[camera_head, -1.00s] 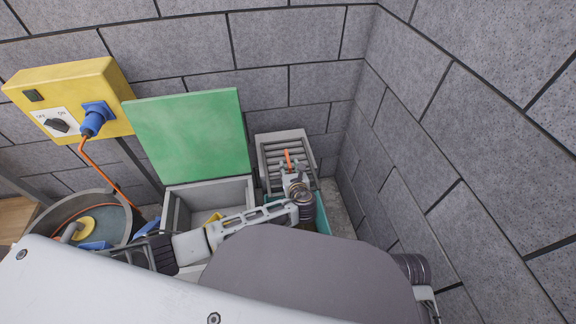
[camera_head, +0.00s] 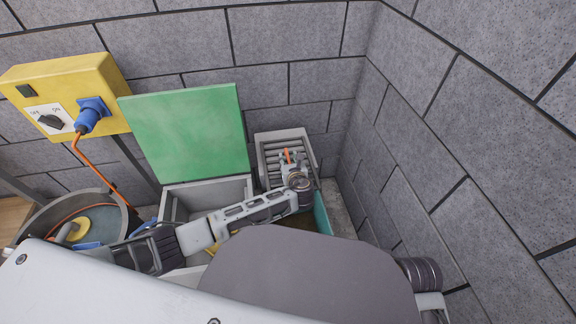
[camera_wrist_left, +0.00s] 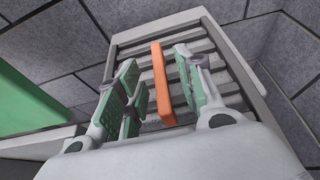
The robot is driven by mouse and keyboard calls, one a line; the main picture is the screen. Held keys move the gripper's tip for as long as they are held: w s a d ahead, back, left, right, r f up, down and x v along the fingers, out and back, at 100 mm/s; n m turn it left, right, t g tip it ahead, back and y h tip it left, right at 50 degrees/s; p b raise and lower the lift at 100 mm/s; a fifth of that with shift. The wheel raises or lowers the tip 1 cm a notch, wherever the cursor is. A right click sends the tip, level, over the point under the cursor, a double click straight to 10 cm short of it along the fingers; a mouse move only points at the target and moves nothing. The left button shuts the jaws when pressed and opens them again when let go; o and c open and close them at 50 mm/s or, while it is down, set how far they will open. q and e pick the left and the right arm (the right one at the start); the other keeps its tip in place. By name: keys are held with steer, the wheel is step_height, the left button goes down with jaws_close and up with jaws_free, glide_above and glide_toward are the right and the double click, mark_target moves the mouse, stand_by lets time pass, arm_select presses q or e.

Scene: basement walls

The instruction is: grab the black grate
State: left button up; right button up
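The grate (camera_head: 273,153) has dark grey slats in a light grey frame and leans against the back wall beside the green lid. In the left wrist view its slats (camera_wrist_left: 225,88) fill the middle. An upright orange handle (camera_wrist_left: 162,88) stands out from the slats; it also shows in the head view (camera_head: 287,155). My left gripper (camera_head: 290,160) is in front of the grate. In the left wrist view its green-padded fingers (camera_wrist_left: 160,80) are spread, one on each side of the handle, with gaps showing. My right gripper is out of view.
An open grey box (camera_head: 207,190) with a raised green lid (camera_head: 187,133) stands left of the grate. A teal bin (camera_head: 321,214) is below my left wrist. A yellow switch box (camera_head: 65,95) and a round tub (camera_head: 100,220) are at left. Block walls close the corner.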

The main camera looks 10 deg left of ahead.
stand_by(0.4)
arm_select(q)
jaws_close()
steer(key=shift+r, duration=0.1)
